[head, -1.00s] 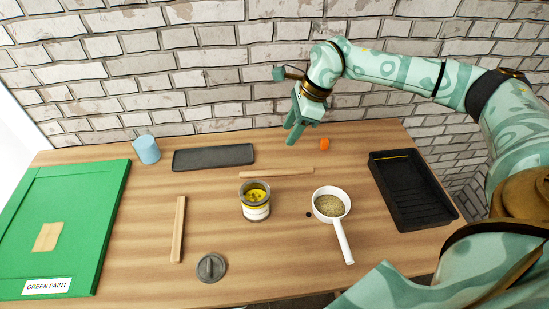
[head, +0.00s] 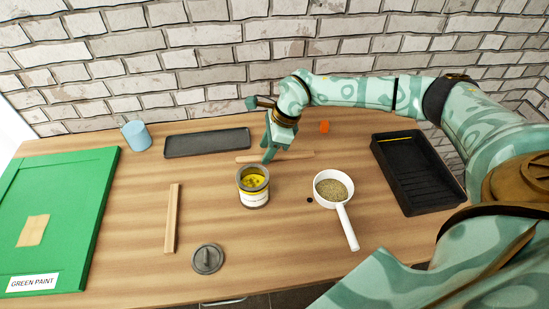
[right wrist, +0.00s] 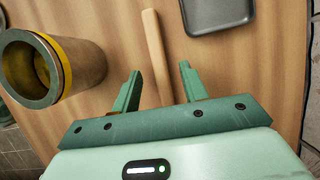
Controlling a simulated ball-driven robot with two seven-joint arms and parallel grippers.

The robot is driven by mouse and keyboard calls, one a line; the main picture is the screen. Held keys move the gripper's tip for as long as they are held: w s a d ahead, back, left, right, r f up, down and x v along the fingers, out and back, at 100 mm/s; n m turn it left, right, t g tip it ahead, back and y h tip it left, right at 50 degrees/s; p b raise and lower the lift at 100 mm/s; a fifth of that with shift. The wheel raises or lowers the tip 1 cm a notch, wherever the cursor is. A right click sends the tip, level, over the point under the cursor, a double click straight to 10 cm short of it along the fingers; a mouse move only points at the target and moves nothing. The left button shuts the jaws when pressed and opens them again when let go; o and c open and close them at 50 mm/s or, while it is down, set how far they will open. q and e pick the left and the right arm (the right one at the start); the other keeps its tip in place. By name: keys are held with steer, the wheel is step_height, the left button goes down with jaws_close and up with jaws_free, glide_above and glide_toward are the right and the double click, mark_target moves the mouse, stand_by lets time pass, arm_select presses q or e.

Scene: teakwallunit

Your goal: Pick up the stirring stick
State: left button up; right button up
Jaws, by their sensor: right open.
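A flat wooden stick (head: 300,155) lies crosswise behind the paint can (head: 253,198); part of it is hidden by my right gripper. A second wooden stick (head: 172,218) lies lengthwise to the left of the can. I cannot tell which is the stirring stick. My right gripper (head: 268,150) is open and empty, pointing down at the crosswise stick. In the right wrist view the stick (right wrist: 153,45) runs between the open fingers of the gripper (right wrist: 159,72), and the can (right wrist: 75,68) is on the left. My left gripper is not in view.
A dark flat tray (head: 207,143) and a blue cup (head: 136,136) stand at the back left. A white strainer (head: 345,222) and black paint tray (head: 425,185) are right. A green panel (head: 75,200) is left; a grey lid (head: 207,258) lies in front. An orange item (head: 324,127) is behind.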

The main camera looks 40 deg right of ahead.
steer(key=shift+x, duration=1)
steer(key=shift+r, duration=0.1)
steer(key=shift+c, duration=0.6)
jaws_close()
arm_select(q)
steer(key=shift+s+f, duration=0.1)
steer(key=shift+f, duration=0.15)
arm_select(e)
steer(key=shift+r, duration=0.15)
